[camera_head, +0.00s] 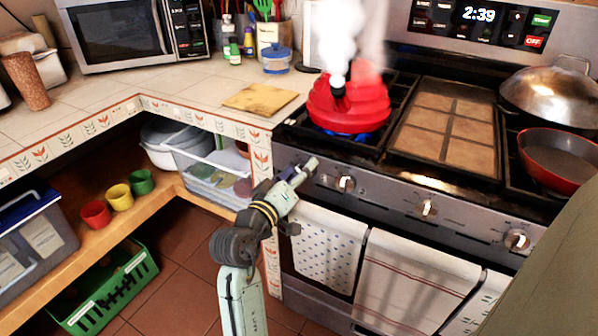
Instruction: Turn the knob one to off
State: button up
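The stove front (390,196) carries a row of round metal knobs. One knob (345,184) shows just right of my gripper, another knob (426,208) is in the middle, and a third knob (516,240) is at the right. My gripper (303,170) is at the left end of the knob row, close to the front panel. It hides that part of the panel, so I cannot tell whether it touches a knob there. Its fingers are too small to tell open from shut. A red kettle (350,108) steams over a blue flame (357,137) on the left burner.
Patterned towels (328,245) hang on the oven door below the knobs. A griddle (447,122), a red pan (560,158) and a domed lid (550,95) sit on the stove. A tiled counter (190,95) and open shelves are at left.

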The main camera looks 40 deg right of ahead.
jog(key=c, duration=1)
jog(key=shift+s+d+r+m+b, duration=0.1)
jog(key=shift+s+m+b, duration=0.1)
jog(key=shift+m+b, duration=1.95)
jog(key=shift+s+d+m+b, duration=0.1)
jog(key=shift+s+m+b, duration=0.05)
jog(key=shift+m+b, duration=1.95)
jog(key=shift+m, duration=0.35)
jog(key=o, duration=1)
jog(key=shift+o, duration=0.2)
